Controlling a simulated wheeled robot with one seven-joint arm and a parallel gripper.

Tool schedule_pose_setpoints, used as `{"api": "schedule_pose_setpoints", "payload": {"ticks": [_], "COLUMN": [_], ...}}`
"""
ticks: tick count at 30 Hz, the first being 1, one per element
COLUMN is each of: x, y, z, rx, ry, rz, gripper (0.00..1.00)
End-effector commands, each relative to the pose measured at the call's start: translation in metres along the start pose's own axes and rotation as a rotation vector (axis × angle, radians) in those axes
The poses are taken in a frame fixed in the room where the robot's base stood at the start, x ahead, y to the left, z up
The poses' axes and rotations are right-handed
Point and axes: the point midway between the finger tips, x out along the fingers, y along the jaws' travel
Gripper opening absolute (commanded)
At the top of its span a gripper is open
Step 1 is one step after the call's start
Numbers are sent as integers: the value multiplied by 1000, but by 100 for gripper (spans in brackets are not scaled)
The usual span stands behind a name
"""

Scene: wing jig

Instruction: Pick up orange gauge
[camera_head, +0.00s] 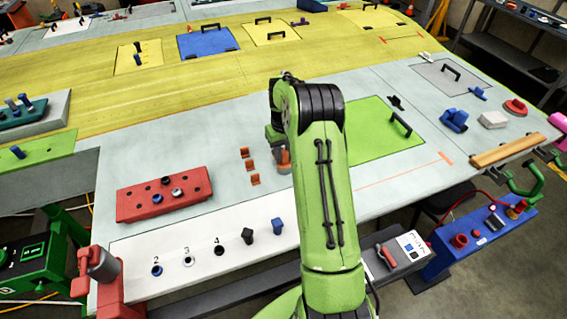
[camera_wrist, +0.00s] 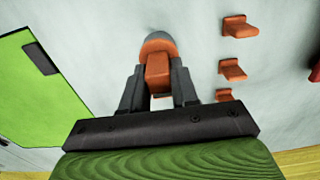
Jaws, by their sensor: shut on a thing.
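The orange gauge (camera_wrist: 158,70) is between the two dark fingers of my gripper (camera_wrist: 158,85) in the wrist view. The fingers are shut on it. Its rounded far end has a grey part against the pale wing surface. In the head view the orange gauge (camera_head: 284,158) shows just left of my green arm, close to the grey surface. My arm hides most of the gripper there. I cannot tell whether the gauge touches the surface.
Several small orange brackets (camera_head: 245,153) stand left of the gauge. A red block with holes (camera_head: 165,194) lies further left. A green panel (camera_head: 375,137) with a black handle is to the right. A white numbered strip (camera_head: 200,250) with blue and black pieces runs along the front.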

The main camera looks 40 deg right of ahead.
Motion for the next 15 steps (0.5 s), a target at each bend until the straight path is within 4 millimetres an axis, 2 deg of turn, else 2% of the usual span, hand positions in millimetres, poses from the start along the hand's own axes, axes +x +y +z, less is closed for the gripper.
{"api": "schedule_pose_setpoints", "payload": {"ticks": [8, 11, 15], "x": [-6, -23, -59], "y": [0, 0, 0], "z": [-1, -2, -2], "rx": [0, -1, -1], "ry": [5, 10, 10], "rz": [1, 2, 2], "gripper": [0, 0, 0]}}
